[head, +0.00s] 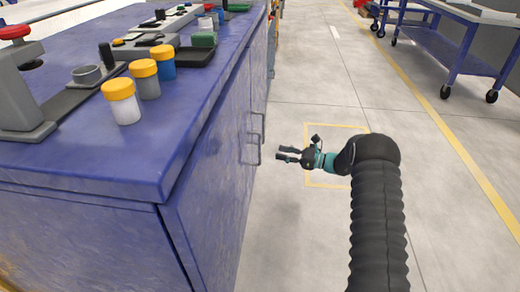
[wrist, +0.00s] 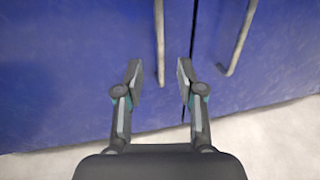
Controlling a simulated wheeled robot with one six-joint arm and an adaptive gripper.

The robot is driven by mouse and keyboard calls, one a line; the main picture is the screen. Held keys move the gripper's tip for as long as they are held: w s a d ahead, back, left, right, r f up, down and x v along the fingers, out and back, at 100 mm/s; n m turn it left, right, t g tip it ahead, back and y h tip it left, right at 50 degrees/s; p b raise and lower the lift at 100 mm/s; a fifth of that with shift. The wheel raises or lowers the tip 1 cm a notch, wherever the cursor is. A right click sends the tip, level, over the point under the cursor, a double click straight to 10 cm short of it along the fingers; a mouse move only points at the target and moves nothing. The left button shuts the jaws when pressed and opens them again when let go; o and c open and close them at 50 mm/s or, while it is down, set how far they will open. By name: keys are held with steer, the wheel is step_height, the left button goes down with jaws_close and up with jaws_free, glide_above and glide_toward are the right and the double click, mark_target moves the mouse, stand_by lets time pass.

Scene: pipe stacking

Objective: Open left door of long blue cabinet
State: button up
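The long blue cabinet (head: 205,185) stands on the left in the head view, its doors facing the aisle. Two grey bar handles sit close together on the doors, a nearer one (head: 250,150) and a farther one (head: 262,125). My gripper (head: 282,154) is just right of the nearer handle, with a small gap visible. In the wrist view my gripper (wrist: 158,72) is open and empty. The left door's handle (wrist: 160,40) lines up between the fingers, beyond the tips. The right door's handle (wrist: 240,40) is right of the seam. Both doors look shut.
Yellow-lidded jars (head: 122,101) and metal fixtures (head: 25,85) stand on the cabinet top. The floor (head: 300,225) beside the doors is clear. A wheeled blue table (head: 450,40) stands at the far right.

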glide_above(260, 162)
steer(key=shift+w, duration=0.35)
jaws_close()
